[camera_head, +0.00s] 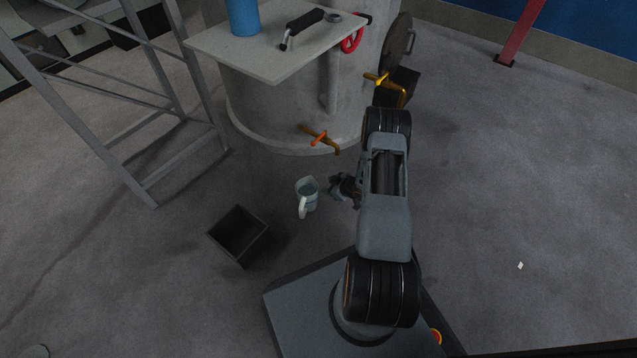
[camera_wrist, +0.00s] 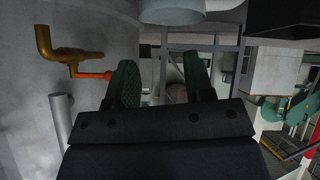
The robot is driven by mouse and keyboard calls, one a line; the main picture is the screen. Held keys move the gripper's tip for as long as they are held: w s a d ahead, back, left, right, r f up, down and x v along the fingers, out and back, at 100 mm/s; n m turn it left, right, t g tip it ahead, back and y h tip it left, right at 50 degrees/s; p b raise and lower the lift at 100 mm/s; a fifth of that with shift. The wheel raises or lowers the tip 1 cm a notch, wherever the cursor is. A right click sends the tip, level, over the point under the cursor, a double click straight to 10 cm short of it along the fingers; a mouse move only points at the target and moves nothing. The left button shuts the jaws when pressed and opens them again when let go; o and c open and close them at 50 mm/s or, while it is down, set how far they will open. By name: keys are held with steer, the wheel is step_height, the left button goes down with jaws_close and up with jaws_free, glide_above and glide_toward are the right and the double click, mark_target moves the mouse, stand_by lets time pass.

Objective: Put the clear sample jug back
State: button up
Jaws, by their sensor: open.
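The clear sample jug (camera_head: 311,192), pale and see-through with a white handle, is below the vessel's orange-handled tap in the head view. I cannot tell whether it stands on the floor or is held up. My gripper (camera_head: 335,191) is just to the right of the jug, with its fingers pointing towards it. In the wrist view my gripper (camera_wrist: 162,82) shows two green fingers apart, with nothing clearly between them. A pale rounded shape (camera_wrist: 172,12) at the top edge there may be the jug, but it is cut off. Contact between fingers and jug is unclear.
A dark open box (camera_head: 238,236) sits on the floor left of the jug. The concrete vessel (camera_head: 262,110) with its brass tap (camera_head: 322,137) stands behind. A shelf (camera_head: 255,55) holds a blue cylinder (camera_head: 243,17). A metal frame (camera_head: 150,100) is at left.

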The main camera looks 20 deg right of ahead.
step_height(320, 180, up, 25)
steer(key=w+a+m+g+h, duration=0.1)
steer(key=m+g+h, duration=0.1)
steer(key=m+h, duration=0.3)
steer(key=s+a+r+m+g, duration=0.1)
steer(key=s+a+r, duration=0.3)
steer(key=s, duration=0.3)
steer(key=s+a+r+m+g, duration=0.1)
steer(key=s+a+r+g, duration=0.1)
steer(key=s+a+r, duration=0.3)
steer(key=s+a+r+g, duration=0.1)
steer(key=s+a+r, duration=0.3)
steer(key=s, duration=0.5)
steer(key=shift+s+a+r+m+g+y, duration=0.2)
steer(key=shift+a+m+g+y, duration=0.1)
steer(key=shift+m, duration=0.1)
steer(key=shift+w, duration=0.1)
